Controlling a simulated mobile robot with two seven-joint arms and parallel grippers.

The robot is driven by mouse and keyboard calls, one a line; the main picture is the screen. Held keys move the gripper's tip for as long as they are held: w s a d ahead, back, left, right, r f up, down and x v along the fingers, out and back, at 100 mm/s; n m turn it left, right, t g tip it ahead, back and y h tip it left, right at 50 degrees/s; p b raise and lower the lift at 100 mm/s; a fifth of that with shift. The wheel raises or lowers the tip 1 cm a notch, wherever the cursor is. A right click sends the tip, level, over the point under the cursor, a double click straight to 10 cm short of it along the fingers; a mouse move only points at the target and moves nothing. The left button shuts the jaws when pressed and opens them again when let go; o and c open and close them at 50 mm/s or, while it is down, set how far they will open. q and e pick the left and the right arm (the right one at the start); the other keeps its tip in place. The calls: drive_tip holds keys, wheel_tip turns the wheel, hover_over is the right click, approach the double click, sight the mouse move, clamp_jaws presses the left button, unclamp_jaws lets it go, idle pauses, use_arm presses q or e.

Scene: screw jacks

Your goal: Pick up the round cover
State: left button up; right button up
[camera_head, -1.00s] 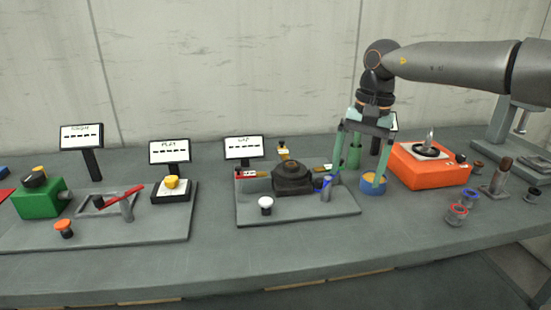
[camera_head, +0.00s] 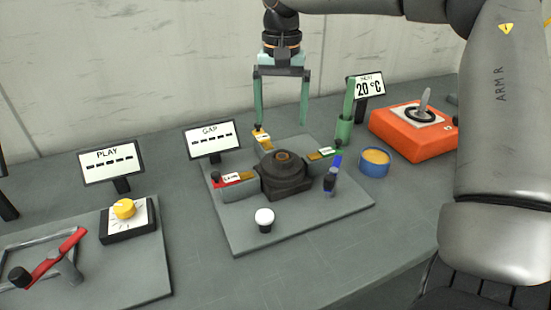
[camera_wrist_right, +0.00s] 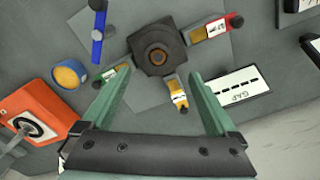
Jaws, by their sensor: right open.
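A low round blue piece with a tan top (camera_head: 375,162) sits on the table, just right of the grey board; it is the likeliest round cover, and it also shows at the left of the right wrist view (camera_wrist_right: 70,75). My right gripper (camera_head: 281,122) is open and empty, pointing down, left of the blue piece and apart from it. In the right wrist view its fingers (camera_wrist_right: 160,78) spread near the black block with a brown round centre (camera_wrist_right: 158,57). That block (camera_head: 284,178) stands on the board. My left gripper is out of view.
The board (camera_head: 300,228) carries red, yellow and green tagged arms, a blue lever (camera_head: 332,178) and a white knob (camera_head: 264,217). The table front is clear.

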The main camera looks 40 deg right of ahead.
sight(282, 157)
drive_tip(key=f, duration=1)
drive_tip(key=shift+d+f, duration=0.2)
drive_tip(key=shift+f, duration=0.05)
clamp_jaws()
idle(0.4)
drive_tip(key=shift+r, duration=0.1)
